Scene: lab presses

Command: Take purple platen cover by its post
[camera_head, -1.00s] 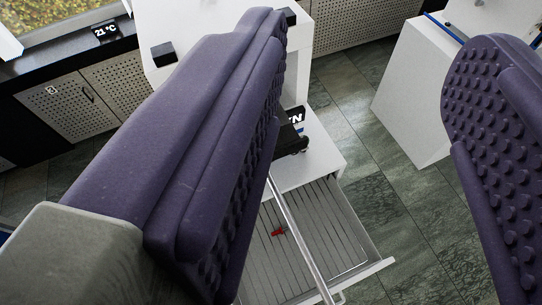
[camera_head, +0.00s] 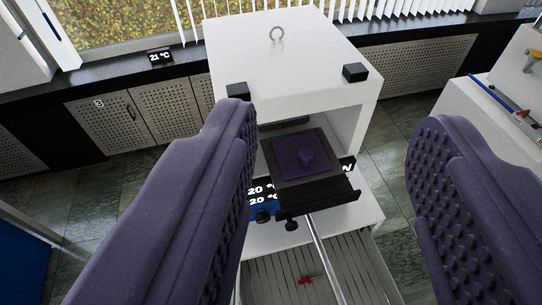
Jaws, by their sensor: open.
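The purple platen cover (camera_head: 289,163) is a flat square plate lying on a black platen (camera_head: 334,179) in the opening of a white press. Its short purple post (camera_head: 307,157) stands up near the middle of the plate. My gripper (camera_head: 335,145) is open and empty, with its two purple, studded fingers wide apart at the left and right. The cover and its post show in the gap between the fingers, farther off than the fingers and apart from them. The left finger hides part of the press's left side.
The white press (camera_head: 290,55) has two black blocks and a metal ring on top. A metal bar (camera_head: 322,255) slants down from the platen over a ribbed tray (camera_head: 365,262) holding a small red item (camera_head: 311,280). A white bench (camera_head: 480,115) stands at the right.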

